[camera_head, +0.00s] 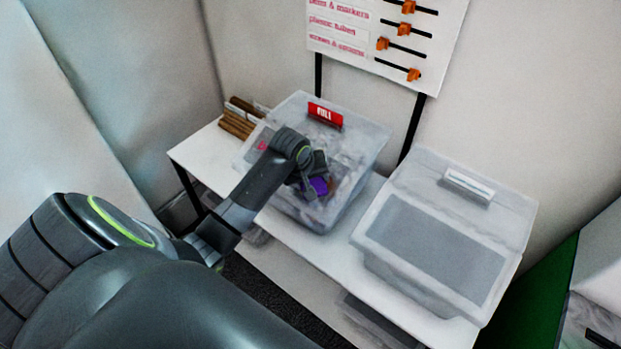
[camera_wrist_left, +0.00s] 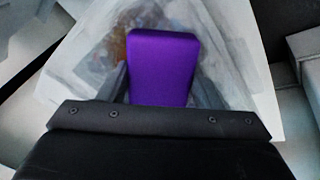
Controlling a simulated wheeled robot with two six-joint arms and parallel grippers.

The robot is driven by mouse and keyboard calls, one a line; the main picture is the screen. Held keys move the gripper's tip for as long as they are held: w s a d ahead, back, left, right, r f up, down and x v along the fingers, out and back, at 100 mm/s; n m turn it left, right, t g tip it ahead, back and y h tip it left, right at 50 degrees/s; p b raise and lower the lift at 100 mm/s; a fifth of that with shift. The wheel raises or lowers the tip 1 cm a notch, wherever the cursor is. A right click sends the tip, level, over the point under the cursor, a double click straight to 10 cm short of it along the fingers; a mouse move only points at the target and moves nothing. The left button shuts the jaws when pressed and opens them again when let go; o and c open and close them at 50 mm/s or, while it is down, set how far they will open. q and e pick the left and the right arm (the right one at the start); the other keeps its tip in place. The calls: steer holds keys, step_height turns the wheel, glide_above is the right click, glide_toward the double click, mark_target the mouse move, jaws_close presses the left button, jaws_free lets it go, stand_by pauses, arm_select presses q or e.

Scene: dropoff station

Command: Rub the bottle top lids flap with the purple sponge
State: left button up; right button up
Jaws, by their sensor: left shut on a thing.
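My left gripper (camera_head: 308,184) is shut on the purple sponge (camera_head: 320,186). In the left wrist view the sponge (camera_wrist_left: 162,66) sits between the two fingers of the gripper (camera_wrist_left: 162,88). The sponge is in front of a clear plastic bin (camera_head: 352,140) with a red label, on the left part of the white table. I cannot tell whether the sponge touches the bin. The bin's contents are blurred, and my arm covers part of it. No flap with a bottle-top label can be made out. My right gripper is not in view.
A second clear bin (camera_head: 437,235) with a blank white label stands to the right on the white table (camera_head: 290,238). Brown sticks (camera_head: 238,118) lie at the table's back left. A board with orange sliders (camera_head: 388,38) stands behind. A green panel (camera_head: 540,300) is at the right.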

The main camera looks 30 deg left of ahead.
mark_target(344, 189)
arm_select(q)
steer(key=shift+d, duration=0.1)
steer(key=shift+d+r+p, duration=0.1)
steer(key=shift+d+p, duration=0.45)
steer(key=shift+d, duration=0.45)
steer(key=shift+s+d+f, duration=0.1)
steer(key=shift+d, duration=1.3)
steer(key=shift+s+d+f, duration=0.1)
steer(key=shift+d, duration=1.3)
steer(key=shift+w+a, duration=0.15)
steer(key=shift+a, duration=3.8)
steer(key=shift+w+r, duration=0.3)
steer(key=shift+w, duration=0.35)
steer(key=shift+w+r, duration=0.3)
steer(key=shift+w, duration=0.35)
steer(key=shift+s+d, duration=0.15)
steer(key=shift+d, duration=3.85)
steer(key=shift+a+f, duration=0.1)
steer(key=shift+a, duration=3.9)
steer(key=shift+v, duration=2.95)
